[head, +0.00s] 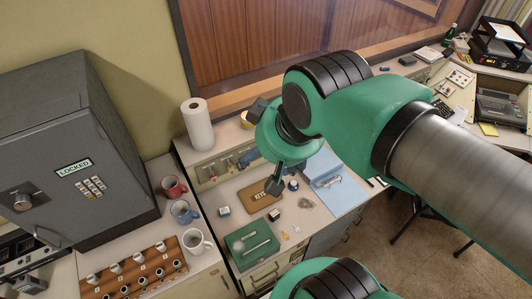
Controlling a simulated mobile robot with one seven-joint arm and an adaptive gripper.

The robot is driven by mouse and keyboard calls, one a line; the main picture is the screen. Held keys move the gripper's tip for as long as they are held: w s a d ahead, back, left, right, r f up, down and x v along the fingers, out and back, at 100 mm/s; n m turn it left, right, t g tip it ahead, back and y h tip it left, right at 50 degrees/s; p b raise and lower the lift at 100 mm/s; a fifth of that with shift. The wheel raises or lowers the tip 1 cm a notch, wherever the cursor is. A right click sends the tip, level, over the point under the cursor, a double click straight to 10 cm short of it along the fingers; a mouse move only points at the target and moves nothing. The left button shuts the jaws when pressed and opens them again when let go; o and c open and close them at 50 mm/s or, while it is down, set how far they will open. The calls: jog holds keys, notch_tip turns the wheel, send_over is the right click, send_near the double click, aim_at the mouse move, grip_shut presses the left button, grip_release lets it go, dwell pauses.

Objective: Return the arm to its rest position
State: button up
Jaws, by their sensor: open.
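My green and grey arm (370,115) reaches in from the right and crosses the middle of the head view. Its end, my gripper (275,184), points down over the desk, above a brown board (258,197) with lettering. My gripper is open and no object shows in it. The wrist and arm links partly hide the fingers. Another green part of my arm shows at the bottom edge.
A grey safe marked LOCKED (70,150) stands at left. Mugs (185,212) and a rack of stamps (135,275) are near it. A paper roll (198,125), green box (250,243) and blue folder (335,178) are on the desk. Floor shows at right.

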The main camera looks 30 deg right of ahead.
jog(key=shift+f, duration=0.1)
dwell(0.3)
notch_tip(320, 180, down, 18)
jog(key=b, duration=1.8)
